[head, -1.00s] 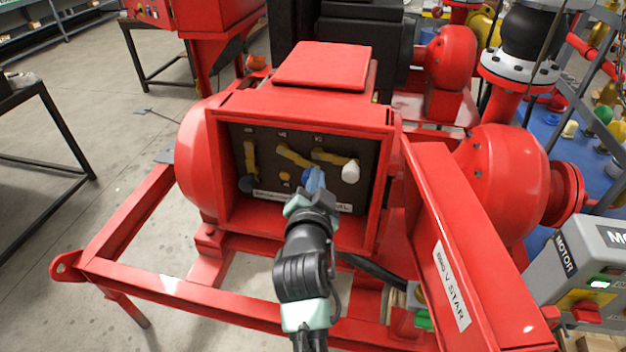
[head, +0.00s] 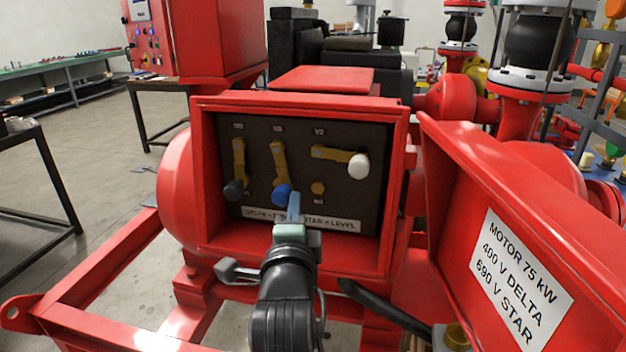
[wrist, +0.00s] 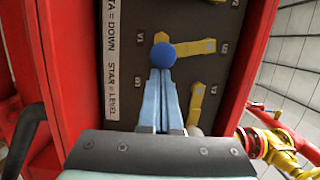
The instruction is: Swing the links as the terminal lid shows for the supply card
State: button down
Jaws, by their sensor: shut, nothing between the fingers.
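The open terminal box (head: 300,100) holds three yellow links on a dark board. The left link (head: 239,160) hangs down with a black knob. The middle link (head: 279,160) hangs almost straight down with a blue knob (head: 282,195). The right link (head: 330,153) lies about level, with a white knob (head: 359,166) at its right end. The lid (head: 470,200) stands open at right; its label (head: 520,278) reads MOTOR 75 kW, 400 V DELTA, 690 V STAR. My gripper (head: 294,205) is shut and empty, its tips at the blue knob (wrist: 163,55); contact is unclear. I see no supply card.
A strip (head: 300,219) under the links reads DELTA = DOWN, STAR = LEVEL. A bare brass stud (head: 318,187) sits below the right link. The box's red rim surrounds my gripper, and the open lid limits room at right. A black cable (head: 385,310) runs below.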

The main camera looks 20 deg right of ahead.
jog(key=shift+w+a+f+m+b, duration=0.35)
jog(key=shift+a+f+m+b, duration=0.25)
jog(key=shift+m+b, duration=0.7)
jog(key=shift+w+a+r+b, duration=0.1)
jog(key=shift+b, duration=0.5)
